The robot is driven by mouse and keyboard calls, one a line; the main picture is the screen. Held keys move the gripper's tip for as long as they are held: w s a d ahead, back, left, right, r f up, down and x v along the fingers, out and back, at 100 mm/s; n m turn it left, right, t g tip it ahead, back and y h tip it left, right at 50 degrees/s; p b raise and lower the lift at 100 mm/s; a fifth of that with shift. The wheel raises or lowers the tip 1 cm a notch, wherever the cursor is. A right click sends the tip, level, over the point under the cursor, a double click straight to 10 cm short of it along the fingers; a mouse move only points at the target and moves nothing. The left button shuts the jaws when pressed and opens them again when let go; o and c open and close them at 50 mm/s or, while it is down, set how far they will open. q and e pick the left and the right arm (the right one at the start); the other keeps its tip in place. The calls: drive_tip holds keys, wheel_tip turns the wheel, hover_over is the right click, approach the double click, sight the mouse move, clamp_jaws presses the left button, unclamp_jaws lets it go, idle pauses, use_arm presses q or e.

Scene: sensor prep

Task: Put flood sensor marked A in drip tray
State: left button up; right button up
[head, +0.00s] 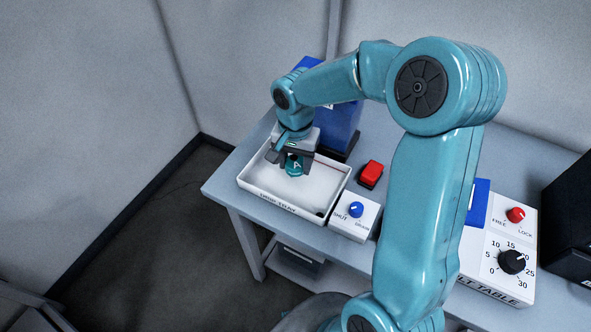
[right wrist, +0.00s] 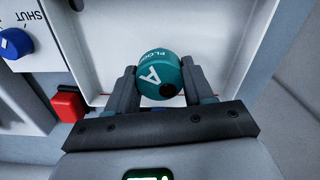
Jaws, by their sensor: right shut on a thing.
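The teal round flood sensor marked A (head: 294,164) is between the fingers of my right gripper (head: 293,160), over the white drip tray (head: 318,212). In the right wrist view the flood sensor (right wrist: 160,76) shows its white letter A, and the right gripper (right wrist: 160,88) is shut on it. The white tray wall (right wrist: 60,28) shows behind it. I cannot tell whether the sensor touches the tray floor. My left gripper is not in view.
A white box with a blue knob (head: 356,209) adjoins the tray. A red button (head: 371,173) sits behind it. A blue container (head: 338,125) stands behind the tray. A tilt table panel with a black dial (head: 512,262) and red knob (head: 516,215) is at right.

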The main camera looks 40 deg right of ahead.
sight(295, 172)
wheel_tip(295, 172, down, 3)
drive_tip(key=shift+s+a+r, duration=0.1)
drive_tip(key=shift+f, duration=0.4)
drive_tip(key=shift+f, duration=0.1)
drive_tip(key=o, duration=1.1)
